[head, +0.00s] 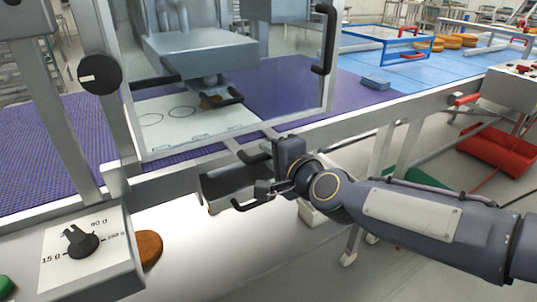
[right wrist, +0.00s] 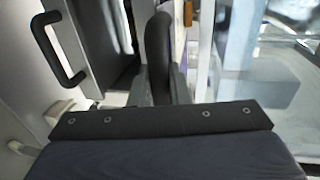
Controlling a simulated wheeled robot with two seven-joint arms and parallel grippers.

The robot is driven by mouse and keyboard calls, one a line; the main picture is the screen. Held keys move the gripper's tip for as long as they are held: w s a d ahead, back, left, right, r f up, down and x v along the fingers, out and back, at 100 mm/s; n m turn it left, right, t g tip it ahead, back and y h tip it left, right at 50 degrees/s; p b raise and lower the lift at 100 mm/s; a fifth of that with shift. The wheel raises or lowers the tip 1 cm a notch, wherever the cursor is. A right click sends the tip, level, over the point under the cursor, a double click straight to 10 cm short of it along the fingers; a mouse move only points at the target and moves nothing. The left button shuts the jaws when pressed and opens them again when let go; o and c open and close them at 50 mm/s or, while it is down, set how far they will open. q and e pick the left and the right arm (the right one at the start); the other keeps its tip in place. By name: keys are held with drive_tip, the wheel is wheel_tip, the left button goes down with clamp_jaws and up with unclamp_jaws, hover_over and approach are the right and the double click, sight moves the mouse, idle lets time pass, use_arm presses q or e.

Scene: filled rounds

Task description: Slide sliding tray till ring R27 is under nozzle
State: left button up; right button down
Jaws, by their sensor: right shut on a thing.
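The sliding tray (head: 225,122) carries a white sheet with dark ring outlines (head: 182,112) and lies on the purple belt, behind the clear guard. No ring label is readable, so I cannot tell which is R27. My right gripper (head: 264,168) is at the front rail, shut on what seems to be the tray's handle; the grip itself is mostly hidden. My left gripper is out of view.
A clear guard with a black handle (head: 325,40) stands between rail and nozzle. A control box with a dial (head: 82,243) is at lower left, beside a brown round (head: 149,249). A blue block (head: 376,83) lies on the belt.

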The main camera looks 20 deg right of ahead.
drive_tip(key=shift+s+a+f, duration=0.1)
drive_tip(key=shift+a, duration=0.05)
drive_tip(key=shift+a, duration=0.1)
drive_tip(key=c, duration=1.4)
unclamp_jaws()
drive_tip(key=shift+a, duration=0.1)
drive_tip(key=shift+s+d+r, duration=0.2)
drive_tip(key=shift+s+d, duration=0.05)
drive_tip(key=shift+s, duration=0.05)
drive_tip(key=p+v, duration=0.1)
drive_tip(key=v, duration=0.6)
drive_tip(key=shift+s+f, duration=0.15)
